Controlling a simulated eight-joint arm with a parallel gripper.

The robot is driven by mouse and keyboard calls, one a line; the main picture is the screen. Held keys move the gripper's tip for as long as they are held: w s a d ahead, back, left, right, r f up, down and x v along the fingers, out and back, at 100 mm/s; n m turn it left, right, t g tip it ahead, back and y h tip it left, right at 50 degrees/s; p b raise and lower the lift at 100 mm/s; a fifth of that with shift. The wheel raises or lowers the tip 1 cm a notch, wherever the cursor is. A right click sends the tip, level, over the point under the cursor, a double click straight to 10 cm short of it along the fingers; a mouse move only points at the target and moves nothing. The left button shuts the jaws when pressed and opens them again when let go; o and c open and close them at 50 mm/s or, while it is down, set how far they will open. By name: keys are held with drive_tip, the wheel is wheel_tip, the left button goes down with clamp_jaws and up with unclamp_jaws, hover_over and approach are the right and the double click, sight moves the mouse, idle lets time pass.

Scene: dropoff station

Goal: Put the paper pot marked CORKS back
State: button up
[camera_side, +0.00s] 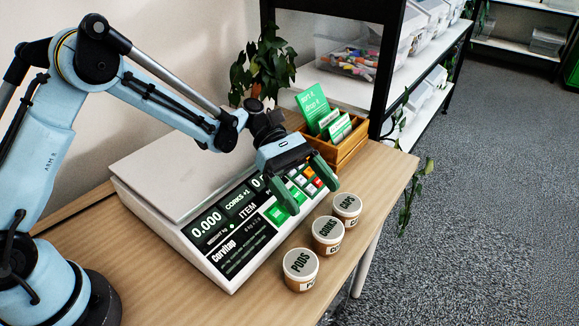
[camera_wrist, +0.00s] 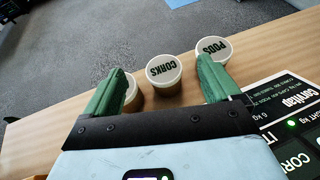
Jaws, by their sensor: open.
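The paper pot marked CORKS (camera_side: 328,231) stands upright on the wooden table, in the middle of a row of three lidded pots in front of the scale. In the wrist view the CORKS pot (camera_wrist: 164,72) shows beyond and between my fingers. My gripper (camera_side: 312,198) is open and empty, over the front edge of the scale's keypad, above and behind the pots. Its green fingers also show in the wrist view (camera_wrist: 163,78). The pot marked PODS (camera_side: 301,266) stands nearer the camera. The third pot (camera_side: 347,206), its lid perhaps reading CAPS, stands farther back.
The white scale (camera_side: 165,180) fills the table's middle, its display reading 0.000 and CORKS +1. A wooden box (camera_side: 345,150) with green cards stands behind it. The table's right edge (camera_side: 385,200) runs close beside the pots. A dark-framed shelf (camera_side: 388,70) stands at the back.

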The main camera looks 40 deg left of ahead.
drive_tip(key=v, duration=0.3)
drive_tip(key=shift+a+r, duration=0.2)
drive_tip(key=shift+a, duration=0.05)
drive_tip(key=shift+a+r+t+y, duration=0.1)
drive_tip(key=shift+r+t+y, duration=0.3)
drive_tip(key=shift+r, duration=0.05)
drive_tip(key=s+a+r+m+t+y, duration=0.1)
drive_tip(key=s+a+m+t+y, duration=0.2)
drive_tip(key=s+a+m+y, duration=0.1)
drive_tip(key=s+a+r+m+t+y, duration=0.1)
drive_tip(key=s+a+m+t+y, duration=0.2)
drive_tip(key=a+m+y, duration=0.1)
drive_tip(key=s+a+r+m+t+y, duration=0.1)
drive_tip(key=s+a+m+t+y, duration=0.2)
drive_tip(key=s+a+m, duration=0.1)
drive_tip(key=shift+s+a+r+m+y, duration=0.15)
drive_tip(key=shift+a+m+y, duration=0.05)
drive_tip(key=shift+a+m, duration=0.3)
drive_tip(key=shift+s+a+r+m+y, duration=0.15)
drive_tip(key=shift+a+r+m+y, duration=0.05)
drive_tip(key=shift+a+m, duration=0.25)
drive_tip(key=shift+s+a+m+t+y, duration=0.2)
drive_tip(key=shift+a+m+t+y, duration=0.15)
drive_tip(key=shift+m+t, duration=0.2)
